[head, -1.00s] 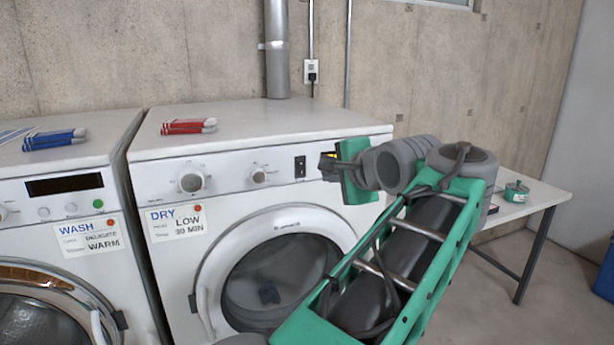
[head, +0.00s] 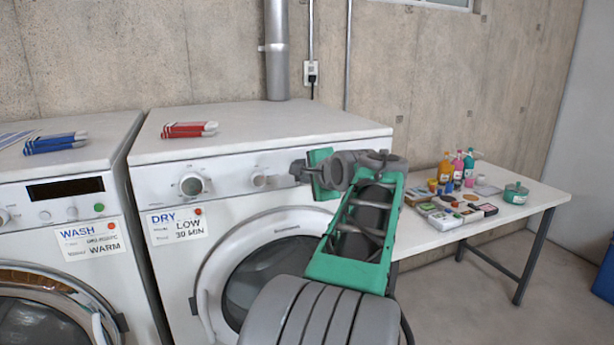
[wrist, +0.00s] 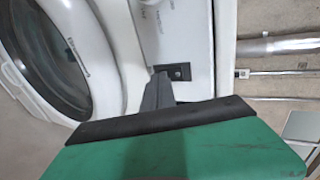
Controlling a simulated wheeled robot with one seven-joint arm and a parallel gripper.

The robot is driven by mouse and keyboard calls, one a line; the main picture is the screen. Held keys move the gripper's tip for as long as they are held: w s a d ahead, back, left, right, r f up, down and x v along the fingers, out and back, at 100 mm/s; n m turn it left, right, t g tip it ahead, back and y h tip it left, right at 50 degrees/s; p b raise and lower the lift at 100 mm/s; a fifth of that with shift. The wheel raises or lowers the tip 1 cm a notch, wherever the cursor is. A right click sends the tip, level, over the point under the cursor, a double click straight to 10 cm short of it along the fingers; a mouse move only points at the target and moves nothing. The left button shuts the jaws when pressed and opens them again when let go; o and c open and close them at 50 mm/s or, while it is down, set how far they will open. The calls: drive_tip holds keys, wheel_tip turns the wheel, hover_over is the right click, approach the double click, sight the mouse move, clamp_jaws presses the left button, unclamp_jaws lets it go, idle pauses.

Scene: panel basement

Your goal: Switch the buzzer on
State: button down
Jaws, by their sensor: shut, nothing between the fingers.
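The dryer (head: 225,220) is the white machine on the right, with a large knob (head: 192,185) and a smaller knob (head: 259,180) on its front panel. In the wrist view a small black switch plate (wrist: 182,71) sits on the panel, right at the end of my fingers. I cannot tell whether they touch it or which way the switch is set. In the head view my gripper (head: 296,171) is shut and empty, right of the smaller knob, and covers the switch plate. No buzzer label is readable.
The washer (head: 72,205) stands to the left. Blue cloths (head: 55,142) and red cloths (head: 188,130) lie on the machine tops. A table (head: 535,197) at right holds bottles, small boxes and a green pot (head: 516,193).

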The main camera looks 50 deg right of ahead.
drive_tip(key=shift+w+d+f, duration=0.1)
idle(0.4)
drive_tip(key=shift+r+p, duration=0.95)
drive_tip(key=shift+p, duration=0.05)
